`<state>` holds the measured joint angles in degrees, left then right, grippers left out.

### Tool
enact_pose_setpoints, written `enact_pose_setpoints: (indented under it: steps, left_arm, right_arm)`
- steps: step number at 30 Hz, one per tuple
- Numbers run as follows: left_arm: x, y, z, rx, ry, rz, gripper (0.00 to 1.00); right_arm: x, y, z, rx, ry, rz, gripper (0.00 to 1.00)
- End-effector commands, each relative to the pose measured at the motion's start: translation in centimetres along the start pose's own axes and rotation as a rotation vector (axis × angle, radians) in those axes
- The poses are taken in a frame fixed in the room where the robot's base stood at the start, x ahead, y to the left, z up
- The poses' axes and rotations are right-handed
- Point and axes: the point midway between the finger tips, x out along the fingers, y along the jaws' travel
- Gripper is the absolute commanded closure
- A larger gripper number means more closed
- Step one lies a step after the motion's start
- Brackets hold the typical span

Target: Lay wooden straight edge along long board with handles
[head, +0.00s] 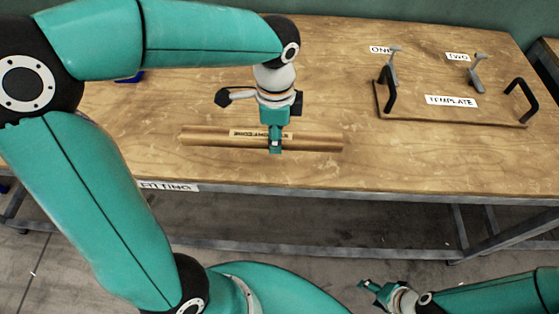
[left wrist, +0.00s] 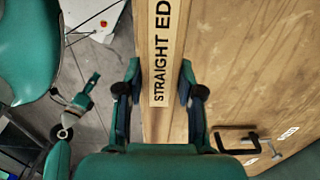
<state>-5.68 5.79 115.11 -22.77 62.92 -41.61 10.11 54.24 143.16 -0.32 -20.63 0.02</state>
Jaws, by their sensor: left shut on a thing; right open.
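The wooden straight edge (head: 315,142) lies near the front edge of the table, roughly parallel to it. Its label shows in the left wrist view, where the straight edge (left wrist: 158,125) runs between the fingers. My left gripper (head: 275,148) points down and is shut on the straight edge near its middle; it also shows in the left wrist view (left wrist: 158,85). The long board (head: 453,117), labelled TEMPLATE, lies at the right of the table with two black handles, one at each end. My right gripper (head: 370,288) is open and empty, low in front of the table.
Two grey clamps stand at the board's back edge, the left one (head: 392,68) by label ONE and the right one (head: 478,75) by label TWO. A blue thing (head: 130,77) is partly hidden behind my left arm. The table (head: 335,80) is clear between straight edge and board.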

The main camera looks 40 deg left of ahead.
Motion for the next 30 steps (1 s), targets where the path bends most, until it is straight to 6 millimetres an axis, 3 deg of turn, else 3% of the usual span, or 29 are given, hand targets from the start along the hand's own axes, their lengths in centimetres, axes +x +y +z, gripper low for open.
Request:
enact_pose_setpoints:
  steps: [3,7,14,21,30]
  left_arm:
    - [3.2,0.1,0.1,-0.001,-0.004,0.005,1.00]
    - [5.2,0.1,0.1,-0.001,-0.002,0.002,1.00]
    - [6.8,0.0,0.1,-0.002,-0.001,0.001,1.00]
    - [10.0,0.1,0.1,-0.002,-0.001,0.001,1.00]
    - [10.3,0.0,0.0,-0.002,0.001,-0.001,1.00]
  right_arm:
    - [0.3,0.1,0.0,0.000,0.000,0.000,0.42]
    - [0.4,0.1,0.0,0.000,0.000,0.000,0.42]
    - [0.5,0.2,0.0,0.000,0.000,0.000,0.42]
    - [0.8,0.3,0.0,0.000,0.000,0.000,0.42]
    - [0.8,0.3,0.0,0.000,0.000,0.000,0.42]
